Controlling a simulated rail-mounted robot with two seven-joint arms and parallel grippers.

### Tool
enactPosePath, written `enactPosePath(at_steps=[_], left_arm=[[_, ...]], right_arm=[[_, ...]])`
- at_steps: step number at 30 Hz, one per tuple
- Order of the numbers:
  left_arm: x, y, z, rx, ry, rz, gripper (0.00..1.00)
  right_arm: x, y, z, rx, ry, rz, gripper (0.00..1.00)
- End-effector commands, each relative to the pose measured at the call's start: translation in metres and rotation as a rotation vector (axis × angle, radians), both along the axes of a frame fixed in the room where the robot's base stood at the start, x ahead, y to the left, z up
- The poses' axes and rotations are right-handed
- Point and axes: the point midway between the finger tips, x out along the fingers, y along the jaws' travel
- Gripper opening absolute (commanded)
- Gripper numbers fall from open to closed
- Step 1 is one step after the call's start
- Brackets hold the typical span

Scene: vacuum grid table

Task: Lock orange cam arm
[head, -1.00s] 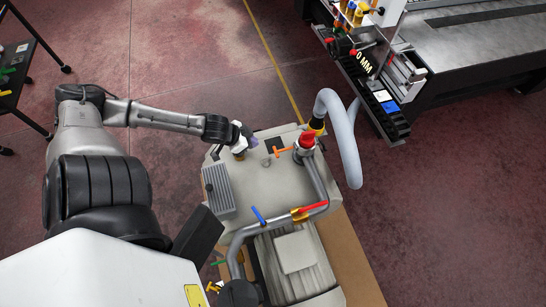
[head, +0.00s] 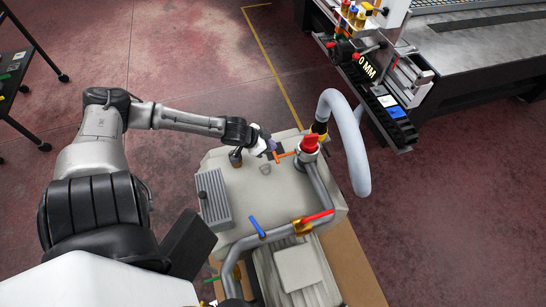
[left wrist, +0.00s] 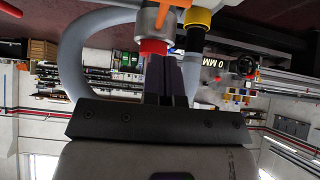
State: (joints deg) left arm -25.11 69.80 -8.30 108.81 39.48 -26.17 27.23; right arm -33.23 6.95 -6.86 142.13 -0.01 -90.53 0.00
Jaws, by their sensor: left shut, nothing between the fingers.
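The orange cam arm (head: 285,155) sticks out to the left from the pipe fitting with the red cap (head: 310,144) on top of the beige machine. My left gripper (head: 273,148) is shut and empty, just left of the orange arm's free end; whether they touch I cannot tell. In the left wrist view, the closed dark fingers (left wrist: 172,80) point up toward the red cap (left wrist: 153,47) and the metal fitting. An orange part (left wrist: 172,4) shows at that view's top edge, partly cut off. My right gripper is not in view.
A thick grey hose (head: 351,145) loops up on the right of the fitting. A grey pipe with a blue lever (head: 258,227) and a red lever (head: 318,216) crosses the machine's front. A larger machine table (head: 470,60) stands at the back right.

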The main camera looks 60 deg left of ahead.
Motion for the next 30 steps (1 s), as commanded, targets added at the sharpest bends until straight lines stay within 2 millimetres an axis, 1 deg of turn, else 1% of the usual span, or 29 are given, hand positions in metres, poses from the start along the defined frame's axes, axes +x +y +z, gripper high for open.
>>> enactPosePath(at_steps=[1, 6, 9, 15, 20, 30], left_arm=[[0.005, 0.0, -0.008, 0.0, -0.004, 0.002, 0.0], [0.017, -0.003, -0.022, 0.0, -0.002, 0.001, 0.0], [0.014, -0.003, -0.037, -0.001, 0.002, 0.001, 0.0], [0.013, -0.003, -0.053, 0.0, 0.001, 0.0, 0.0], [0.012, -0.003, -0.057, 0.001, 0.0, -0.001, 0.0], [0.012, -0.003, -0.057, 0.001, 0.001, -0.001, 0.0]], right_arm=[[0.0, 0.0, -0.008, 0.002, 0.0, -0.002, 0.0], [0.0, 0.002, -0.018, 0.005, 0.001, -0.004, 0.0], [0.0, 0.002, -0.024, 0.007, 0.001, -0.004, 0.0], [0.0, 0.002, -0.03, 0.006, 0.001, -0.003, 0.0], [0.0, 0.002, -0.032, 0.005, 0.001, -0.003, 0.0], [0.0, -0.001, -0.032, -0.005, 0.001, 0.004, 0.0]])
